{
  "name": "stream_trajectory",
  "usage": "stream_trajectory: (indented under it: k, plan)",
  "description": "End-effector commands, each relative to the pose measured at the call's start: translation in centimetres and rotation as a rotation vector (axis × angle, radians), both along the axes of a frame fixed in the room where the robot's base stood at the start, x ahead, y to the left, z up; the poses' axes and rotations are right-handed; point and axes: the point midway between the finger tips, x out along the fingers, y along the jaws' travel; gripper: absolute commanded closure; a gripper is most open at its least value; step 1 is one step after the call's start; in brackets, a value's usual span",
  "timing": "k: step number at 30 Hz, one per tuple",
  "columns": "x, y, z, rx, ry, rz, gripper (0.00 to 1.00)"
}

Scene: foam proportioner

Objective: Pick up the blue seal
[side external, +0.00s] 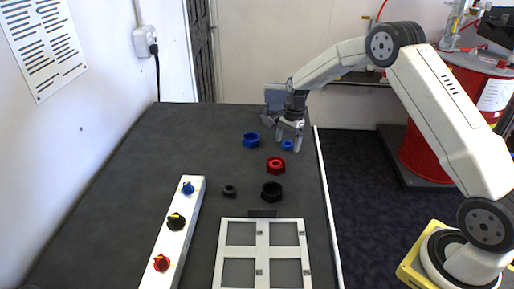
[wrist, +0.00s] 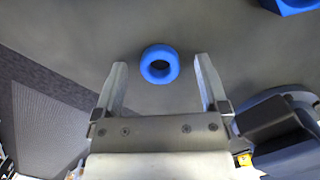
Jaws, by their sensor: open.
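The blue seal (wrist: 160,64) is a small thick ring lying flat on the dark grey table. In the wrist view it sits between and a little beyond the fingertips of my gripper (wrist: 160,65). It also shows in the side view (side external: 287,145), beside the fingers. My gripper (side external: 289,142) points down over the far right part of the table. Its fingers are open with nothing held between them. The height of the fingertips above the table is hard to tell.
A larger blue nut (side external: 251,140) lies left of the seal. A red nut (side external: 276,165), a black nut (side external: 272,191) and a small black ring (side external: 229,190) lie nearer. A white frame (side external: 262,225) and a white bar with knobs (side external: 182,220) are in front. The table's right edge is close.

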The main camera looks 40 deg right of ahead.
Motion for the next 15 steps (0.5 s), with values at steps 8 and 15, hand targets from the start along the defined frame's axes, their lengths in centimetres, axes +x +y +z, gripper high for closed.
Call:
stream_trajectory:
  k: [8, 15]
  plan:
    - [0.01, -0.02, 0.04, 0.000, 0.000, 0.000, 0.67]
    - [0.02, -0.02, 0.05, 0.000, -0.001, 0.000, 1.00]
